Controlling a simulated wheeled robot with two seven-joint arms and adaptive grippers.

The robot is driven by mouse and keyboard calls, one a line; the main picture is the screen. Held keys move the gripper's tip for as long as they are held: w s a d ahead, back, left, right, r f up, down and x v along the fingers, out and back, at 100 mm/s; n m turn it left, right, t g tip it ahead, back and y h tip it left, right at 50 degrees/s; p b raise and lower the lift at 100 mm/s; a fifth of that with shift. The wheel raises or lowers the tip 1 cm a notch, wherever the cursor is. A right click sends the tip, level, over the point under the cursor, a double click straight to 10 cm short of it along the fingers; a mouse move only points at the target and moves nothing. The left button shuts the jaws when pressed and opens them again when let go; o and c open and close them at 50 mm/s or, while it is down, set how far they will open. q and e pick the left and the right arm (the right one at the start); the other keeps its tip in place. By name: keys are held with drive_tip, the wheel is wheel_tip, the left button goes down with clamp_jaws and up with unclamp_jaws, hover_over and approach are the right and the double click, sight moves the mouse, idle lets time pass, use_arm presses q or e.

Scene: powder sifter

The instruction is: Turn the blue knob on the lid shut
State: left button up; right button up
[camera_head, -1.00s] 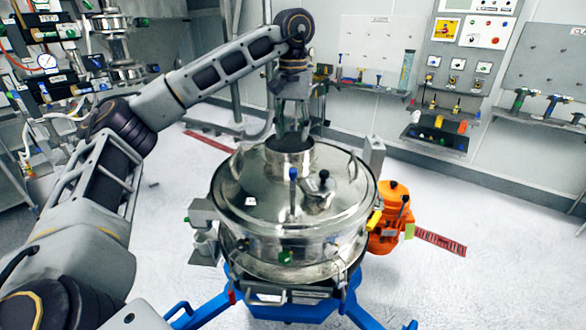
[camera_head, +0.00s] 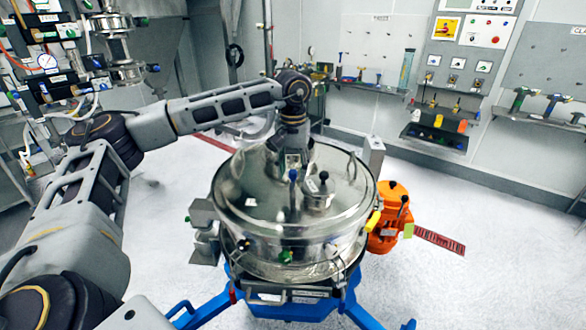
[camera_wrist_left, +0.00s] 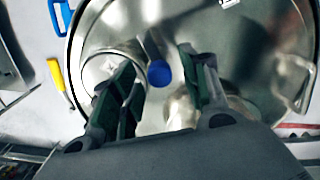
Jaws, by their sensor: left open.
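The blue knob (camera_head: 293,176) stands upright on the shiny steel lid (camera_head: 250,205) of the sifter. Beside it on the lid is a small steel port with a black knob (camera_head: 323,177). My left gripper (camera_head: 287,160) hangs down over the lid, just behind the blue knob in the head view. In the left wrist view the blue knob (camera_wrist_left: 158,74) shows between the two fingers of my left gripper (camera_wrist_left: 158,62), which is open, with a gap on each side. Whether a finger touches the knob's stem is hard to tell. My right gripper is out of view.
The sifter sits on a blue wheeled frame (camera_head: 300,310). An orange motor (camera_head: 392,190) with a yellow handle (camera_head: 373,221) is at its right side. A tool shelf (camera_head: 367,84) is on the back wall.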

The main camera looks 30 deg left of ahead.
use_arm(q)
drive_tip(key=shift+f, duration=0.2)
drive_tip(key=shift+c, duration=0.4)
clamp_jaws()
